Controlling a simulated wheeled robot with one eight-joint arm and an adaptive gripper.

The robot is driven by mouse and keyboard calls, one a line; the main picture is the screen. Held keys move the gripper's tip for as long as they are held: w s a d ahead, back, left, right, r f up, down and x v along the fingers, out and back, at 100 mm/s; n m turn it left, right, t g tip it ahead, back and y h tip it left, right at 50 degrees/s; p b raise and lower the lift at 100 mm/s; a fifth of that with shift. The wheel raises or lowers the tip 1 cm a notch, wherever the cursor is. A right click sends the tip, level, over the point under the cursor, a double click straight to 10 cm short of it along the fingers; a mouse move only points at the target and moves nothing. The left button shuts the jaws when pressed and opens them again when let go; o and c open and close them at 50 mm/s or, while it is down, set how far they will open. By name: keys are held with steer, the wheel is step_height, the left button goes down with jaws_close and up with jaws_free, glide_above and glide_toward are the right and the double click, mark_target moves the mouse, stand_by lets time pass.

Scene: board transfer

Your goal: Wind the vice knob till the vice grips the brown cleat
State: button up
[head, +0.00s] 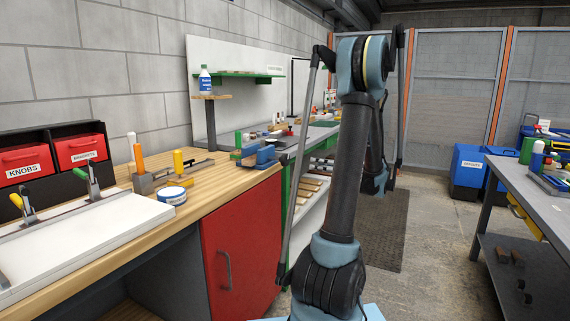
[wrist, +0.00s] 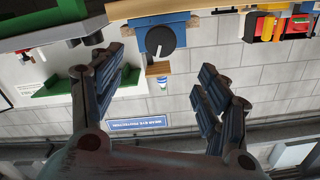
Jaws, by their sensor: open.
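The blue vice (head: 264,156) sits near the front edge of the wooden bench in the head view. In the wrist view, which is upside down, the vice body (wrist: 138,36) shows at top centre. Its round black knob (wrist: 161,42) faces the camera, with a pale pointer line on it. My gripper (wrist: 160,78) is open and empty, fingers wide apart. The knob shows between and beyond the fingers, apart from them. The gripper cannot be made out in the head view. I cannot pick out the brown cleat for certain in either view.
A bottle (head: 205,79) stands on a small raised shelf (head: 211,97) behind the vice. Orange and yellow-handled tools and a round tin (head: 173,195) stand on the bench left of it. A red cabinet door (head: 243,245) is below.

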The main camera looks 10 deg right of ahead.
mark_target(288, 160)
steer(key=x, duration=1.5)
steer(key=shift+w+a, duration=0.1)
steer(key=shift+a, duration=0.1)
steer(key=c, duration=1.1)
